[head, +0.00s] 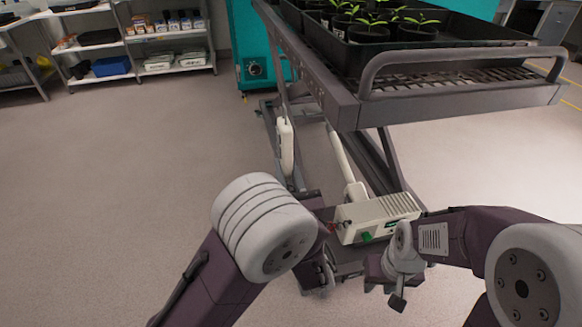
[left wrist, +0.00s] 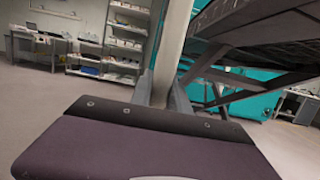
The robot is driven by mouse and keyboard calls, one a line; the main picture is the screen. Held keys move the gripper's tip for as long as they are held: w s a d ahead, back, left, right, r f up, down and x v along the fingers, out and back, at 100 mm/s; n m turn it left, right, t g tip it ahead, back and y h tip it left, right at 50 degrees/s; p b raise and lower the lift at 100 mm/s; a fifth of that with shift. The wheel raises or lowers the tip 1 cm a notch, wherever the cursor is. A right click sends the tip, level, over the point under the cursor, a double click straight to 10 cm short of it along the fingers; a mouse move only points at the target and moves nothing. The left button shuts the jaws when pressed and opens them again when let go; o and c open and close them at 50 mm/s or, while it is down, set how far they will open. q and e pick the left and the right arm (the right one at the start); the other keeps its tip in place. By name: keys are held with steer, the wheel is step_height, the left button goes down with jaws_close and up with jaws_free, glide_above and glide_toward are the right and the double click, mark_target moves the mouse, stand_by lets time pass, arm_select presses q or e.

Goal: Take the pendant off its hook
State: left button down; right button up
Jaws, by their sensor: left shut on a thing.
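The pendant (head: 286,145) is a slim white handset at the left side of the lift cart, upright below the cart's top. In the head view my own left wrist hides most of that gripper. The hook cannot be made out. My right gripper (head: 388,285) is low in front of the control box, away from the pendant, and its jaw opening is unclear.
The lift cart's top (head: 460,100) carries a black tray (head: 400,52) of seedlings. A cream control box (head: 378,213) with a green knob sits low on the cart. A teal chamber (head: 256,45) stands behind. Shelves (head: 140,40) stand at the back left. The left floor is clear.

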arm_select(q)
steer(key=shift+s+a, duration=0.1)
steer(key=shift+a, duration=0.25)
steer(key=a, duration=0.1)
steer(key=s+a, duration=0.1)
steer(key=a, duration=0.2)
steer(key=shift+s+a, duration=0.3)
steer(key=shift+a, duration=0.05)
arm_select(e)
steer(key=shift+f, duration=0.1)
steer(key=shift+f, duration=0.1)
